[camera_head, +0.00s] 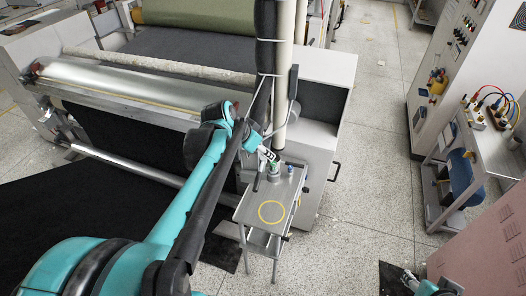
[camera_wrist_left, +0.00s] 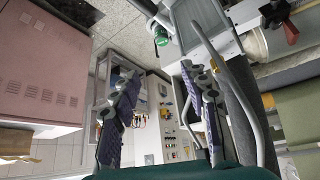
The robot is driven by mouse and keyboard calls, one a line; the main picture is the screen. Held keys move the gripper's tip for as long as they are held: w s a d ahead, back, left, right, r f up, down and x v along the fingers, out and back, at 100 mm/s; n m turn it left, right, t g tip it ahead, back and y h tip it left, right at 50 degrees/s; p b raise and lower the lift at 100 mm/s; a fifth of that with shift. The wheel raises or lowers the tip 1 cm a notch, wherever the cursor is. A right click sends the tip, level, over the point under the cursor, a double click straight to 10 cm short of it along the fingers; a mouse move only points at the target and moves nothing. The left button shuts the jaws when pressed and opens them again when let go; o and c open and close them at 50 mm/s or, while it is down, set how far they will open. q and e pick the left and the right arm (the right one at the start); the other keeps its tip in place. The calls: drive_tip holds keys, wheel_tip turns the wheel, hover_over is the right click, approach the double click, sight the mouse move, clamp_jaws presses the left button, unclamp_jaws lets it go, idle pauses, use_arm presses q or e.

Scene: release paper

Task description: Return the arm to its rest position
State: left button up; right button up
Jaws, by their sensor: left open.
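My left arm reaches from the lower left of the head view toward a small metal stand (camera_head: 262,190). My left gripper (camera_head: 268,158) is near the stand's back edge, small and partly hidden by the arm. In the left wrist view its two purple-grey fingers (camera_wrist_left: 160,92) are spread wide with nothing between them. Part of my right arm and gripper (camera_head: 412,282) shows at the bottom right of the head view, cut off by the edge; its fingers are too small to read.
A yellow ring (camera_head: 272,211) marks the stand's top. A large roller machine (camera_head: 140,85) fills the left and back. A white vertical tube (camera_head: 285,70) rises behind the stand. A control cabinet (camera_head: 450,60) and pink cabinet (camera_head: 490,235) stand right. The speckled floor (camera_head: 370,185) between is clear.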

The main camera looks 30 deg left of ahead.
idle(0.3)
use_arm(q)
drive_tip(key=s+d+f+b, duration=0.4)
drive_tip(key=d+f+b, duration=0.1)
drive_tip(key=f+b, duration=0.1)
drive_tip(key=s+d+f+n+b, duration=0.1)
drive_tip(key=s+d+f+b, duration=0.3)
drive_tip(key=f, duration=0.4)
drive_tip(key=s+d+f+n+y+b, duration=0.1)
drive_tip(key=s+d+f+b, duration=0.3)
drive_tip(key=d+f+b, duration=0.3)
drive_tip(key=shift+s+f+t+b, duration=0.15)
drive_tip(key=shift+f+t+b, duration=0.2)
drive_tip(key=shift+b, duration=0.25)
drive_tip(key=shift+c, duration=0.3)
